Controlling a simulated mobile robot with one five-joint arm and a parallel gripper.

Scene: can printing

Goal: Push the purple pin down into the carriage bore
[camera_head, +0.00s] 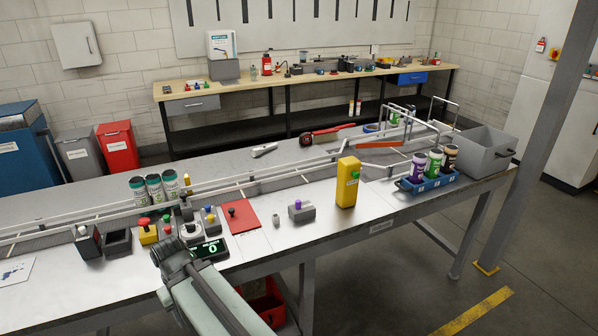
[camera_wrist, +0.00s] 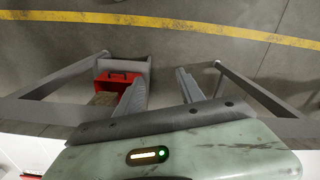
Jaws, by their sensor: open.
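The purple pin (camera_head: 297,203) shows in the head view as a short purple top standing up from a small grey block (camera_head: 304,214) near the table's front edge. Whether this block is the carriage, and how deep the pin sits in its bore, I cannot tell at this size. My gripper (camera_wrist: 163,82) is open and empty in the wrist view, with its fingers apart over the floor. In the head view my arm reaches in from the bottom, left of the purple pin and well apart from it. The wrist view does not show the pin.
A red plate (camera_head: 241,217) with a black knob lies left of the pin, and a yellow box (camera_head: 347,182) stands right of it. A counter display (camera_head: 208,249) and several buttons are near my arm. A blue can tray (camera_head: 428,183) is farther right. A red toolbox (camera_wrist: 117,82) sits below.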

